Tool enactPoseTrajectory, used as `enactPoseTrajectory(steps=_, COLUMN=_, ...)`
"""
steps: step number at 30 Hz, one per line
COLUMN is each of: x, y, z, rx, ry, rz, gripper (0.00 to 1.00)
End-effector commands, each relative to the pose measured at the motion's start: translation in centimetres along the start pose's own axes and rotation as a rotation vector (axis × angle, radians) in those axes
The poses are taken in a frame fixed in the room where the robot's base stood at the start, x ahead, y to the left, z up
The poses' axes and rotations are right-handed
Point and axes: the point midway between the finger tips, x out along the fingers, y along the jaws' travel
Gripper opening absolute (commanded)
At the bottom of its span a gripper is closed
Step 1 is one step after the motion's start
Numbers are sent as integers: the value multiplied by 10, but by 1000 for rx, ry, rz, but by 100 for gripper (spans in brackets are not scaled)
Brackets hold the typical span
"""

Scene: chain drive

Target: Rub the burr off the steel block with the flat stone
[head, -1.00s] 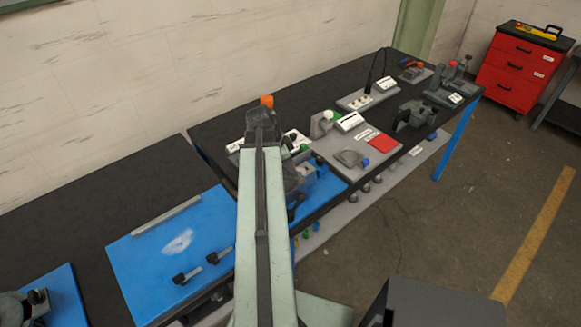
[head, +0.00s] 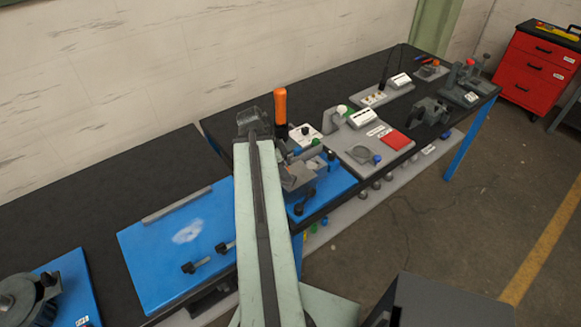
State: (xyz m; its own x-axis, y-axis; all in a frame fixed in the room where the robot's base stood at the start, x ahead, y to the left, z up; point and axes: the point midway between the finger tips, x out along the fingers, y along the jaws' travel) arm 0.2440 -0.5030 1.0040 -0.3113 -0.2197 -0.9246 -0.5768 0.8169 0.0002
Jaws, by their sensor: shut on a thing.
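My arm reaches away from me, and its wrist bends down over a small blue mat (head: 342,186) on the black bench. My gripper (head: 300,182) is partly hidden by my own arm and sits low over grey fixture parts on this mat. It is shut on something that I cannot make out. I cannot pick out the flat stone. The steel block and its burr are also not clear among the grey parts beside my gripper. An orange upright handle (head: 281,106) shows just beyond my wrist; its lower end is hidden.
A larger blue mat (head: 150,255) with a pale smear and two dark-handled clamps lies left. A grey board (head: 350,158) with a red pad (head: 395,139) lies right of my gripper. Further fixtures stand along the bench. A red drawer cabinet (head: 535,70) stands at far right.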

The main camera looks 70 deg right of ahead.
Motion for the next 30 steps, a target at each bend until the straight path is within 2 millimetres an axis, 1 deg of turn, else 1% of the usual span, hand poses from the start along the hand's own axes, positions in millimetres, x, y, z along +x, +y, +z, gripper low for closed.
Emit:
enactPoseTrajectory(steps=8, x=-2, y=0, z=0, rx=1, ry=2, rz=0, gripper=0)
enactPoseTrajectory(steps=11, x=-8, y=0, z=-4, rx=1, ry=2, rz=0, gripper=0)
enactPoseTrajectory(steps=24, x=-56, y=0, z=-24, rx=1, ry=2, rz=-1, gripper=0)
enactPoseTrajectory(steps=26, x=-59, y=0, z=-24, rx=1, ry=3, rz=-1, gripper=0)
enactPoseTrajectory(steps=30, x=-56, y=0, z=-23, rx=1, ry=3, rz=-1, gripper=0)
